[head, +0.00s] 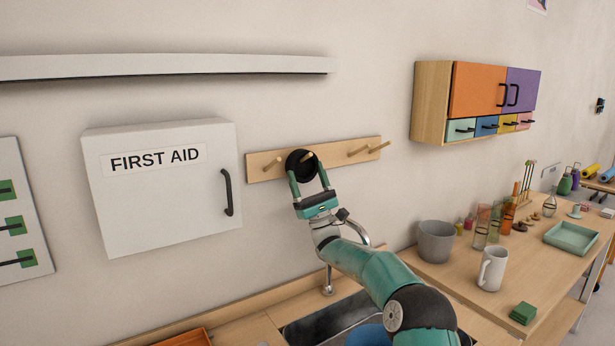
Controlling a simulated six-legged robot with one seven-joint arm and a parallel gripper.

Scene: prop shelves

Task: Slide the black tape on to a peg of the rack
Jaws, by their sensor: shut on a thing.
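The black tape (296,163) is a dark roll at the left part of the wooden peg rack (334,156) on the wall. My gripper (306,177) reaches up from below, its two green fingers shut on the tape from either side. A wooden peg tip (308,157) shows at the roll's middle. I cannot tell how far along the peg the roll sits. Two more pegs, one of them a bare peg (358,152), stick out at the right part of the rack.
A white first aid cabinet (160,205) hangs close to the left of the rack. A long shelf (170,67) runs above. Coloured wall cupboards (433,100) hang to the right. Below are a sink (325,318) with a tap (328,280), a grey pot (435,243) and a white jug (491,270).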

